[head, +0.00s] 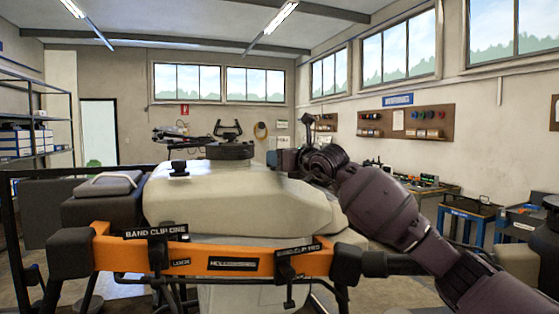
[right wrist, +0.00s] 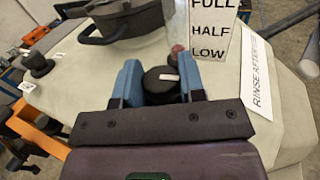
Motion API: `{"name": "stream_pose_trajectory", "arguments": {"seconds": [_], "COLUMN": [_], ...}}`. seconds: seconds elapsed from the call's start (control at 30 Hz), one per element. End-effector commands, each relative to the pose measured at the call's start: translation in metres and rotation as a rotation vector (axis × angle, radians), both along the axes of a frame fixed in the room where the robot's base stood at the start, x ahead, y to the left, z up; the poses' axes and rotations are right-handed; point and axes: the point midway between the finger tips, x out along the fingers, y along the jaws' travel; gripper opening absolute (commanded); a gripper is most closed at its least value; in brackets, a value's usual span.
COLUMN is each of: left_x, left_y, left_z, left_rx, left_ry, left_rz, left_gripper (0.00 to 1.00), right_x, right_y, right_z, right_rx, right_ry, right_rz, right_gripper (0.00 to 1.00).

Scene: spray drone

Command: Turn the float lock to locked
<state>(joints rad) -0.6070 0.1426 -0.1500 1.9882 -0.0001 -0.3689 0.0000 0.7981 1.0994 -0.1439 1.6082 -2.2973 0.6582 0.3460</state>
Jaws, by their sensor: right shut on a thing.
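The float lock (right wrist: 160,80) is a round black knob with a short white mark on top, seen in the right wrist view. It sits on the pale tank (head: 240,205) below a clear sight tube (right wrist: 179,20) with a reddish float (right wrist: 178,48). My right gripper (right wrist: 160,88) has its blue fingers on both sides of the knob and is shut on it. In the head view my right gripper (head: 287,160) is at the tank's right side, and the knob is hidden there. The mark points roughly sideways; I cannot read any lock position label. My left gripper is not in view.
A white FULL, HALF, LOW card (right wrist: 213,35) stands close behind the fingers. A large black lid (head: 230,151) and a smaller black knob (head: 180,168) are on the tank top. An orange bar (head: 205,258) with black clips crosses the front.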

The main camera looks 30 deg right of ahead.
Motion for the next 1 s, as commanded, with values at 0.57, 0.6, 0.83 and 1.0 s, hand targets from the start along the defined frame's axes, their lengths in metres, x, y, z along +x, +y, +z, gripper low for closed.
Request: {"name": "stream_pose_trajectory", "arguments": {"seconds": [0.57,0.6,0.83,1.0], "left_x": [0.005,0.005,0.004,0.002], "left_y": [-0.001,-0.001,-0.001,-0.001], "left_z": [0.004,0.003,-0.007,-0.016], "left_rx": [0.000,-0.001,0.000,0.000], "left_ry": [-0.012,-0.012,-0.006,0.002], "left_rz": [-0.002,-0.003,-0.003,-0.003], "left_gripper": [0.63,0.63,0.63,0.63], "right_x": [-0.002,-0.004,-0.033,-0.064], "right_y": [-0.001,-0.001,-0.006,-0.010], "right_z": [0.000,0.000,-0.003,-0.004], "right_rx": [0.000,0.000,-0.001,-0.001], "right_ry": [0.000,0.000,0.002,0.003], "right_rz": [0.000,0.000,0.000,-0.001], "right_gripper": [0.63,0.63,0.63,0.63]}}
